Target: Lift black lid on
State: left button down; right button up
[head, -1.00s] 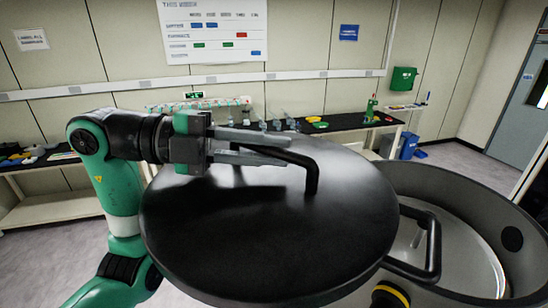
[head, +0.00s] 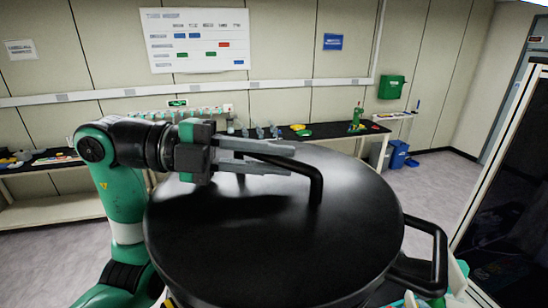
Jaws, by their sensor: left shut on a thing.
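The round black lid (head: 270,235) fills the lower middle of the head view, its top facing up. My left gripper (head: 292,160) reaches in from the left, shut on the lid's bent black handle (head: 316,185). A second black bar handle (head: 436,265) sticks out beside the lid's right edge. The lid hides what lies under it, so I cannot tell whether it rests on anything. My right gripper is out of view.
A dark cabinet with a pale frame (head: 508,170) stands at the right. Benches with small items (head: 300,133) line the back wall. A blue bin (head: 397,153) stands on the floor at the back right. Open floor (head: 440,185) lies between.

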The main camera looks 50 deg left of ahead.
aim_at(273, 184)
pick_arm(q)
jog(key=shift+s, duration=0.1)
jog(key=shift+f, duration=1.95)
